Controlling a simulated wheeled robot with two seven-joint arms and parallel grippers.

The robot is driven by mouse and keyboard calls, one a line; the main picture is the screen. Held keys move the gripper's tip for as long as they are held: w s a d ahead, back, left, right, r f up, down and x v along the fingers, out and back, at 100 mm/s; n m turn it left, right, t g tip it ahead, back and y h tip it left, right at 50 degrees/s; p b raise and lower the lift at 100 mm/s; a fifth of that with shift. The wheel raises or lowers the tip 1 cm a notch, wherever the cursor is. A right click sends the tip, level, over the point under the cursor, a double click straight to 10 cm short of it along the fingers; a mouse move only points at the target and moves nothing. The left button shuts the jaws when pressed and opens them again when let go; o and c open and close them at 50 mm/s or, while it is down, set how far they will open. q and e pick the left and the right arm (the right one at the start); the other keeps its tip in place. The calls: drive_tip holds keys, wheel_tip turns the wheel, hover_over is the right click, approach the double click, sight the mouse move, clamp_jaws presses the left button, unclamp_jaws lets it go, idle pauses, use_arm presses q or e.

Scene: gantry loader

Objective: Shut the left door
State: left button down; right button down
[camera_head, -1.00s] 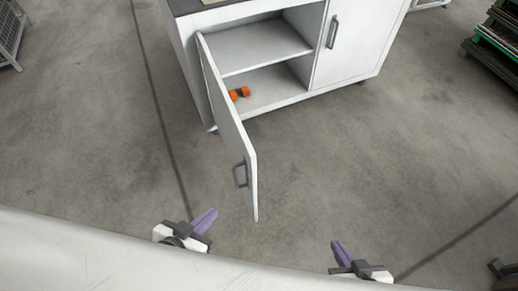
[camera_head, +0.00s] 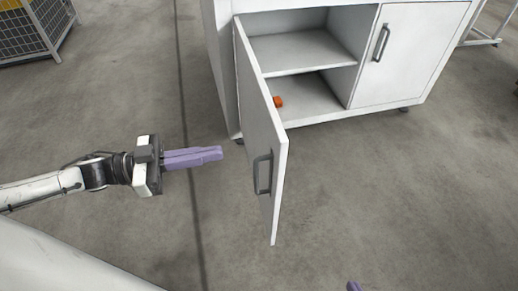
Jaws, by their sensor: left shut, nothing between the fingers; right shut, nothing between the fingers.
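The left door (camera_head: 258,125) of the white cabinet (camera_head: 227,75) stands wide open, swung out toward me, with a grey handle (camera_head: 262,174) on its outer face. My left gripper (camera_head: 221,153) is shut and empty. It is to the left of the door, on its outer-face side, with a visible gap between the fingertips and the door. Of my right gripper only a purple fingertip (camera_head: 353,286) shows at the bottom edge; the rest is out of frame.
The right door (camera_head: 408,60) is shut. An orange object (camera_head: 278,101) lies on the lower shelf, partly hidden by the open door. A wire cage (camera_head: 30,30) stands at the far left. The floor around the open door is clear.

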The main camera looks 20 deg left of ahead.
sight(275, 144)
use_arm(q)
drive_tip(key=b+x, duration=0.1)
drive_tip(key=x, duration=1)
drive_tip(key=shift+d, duration=0.2)
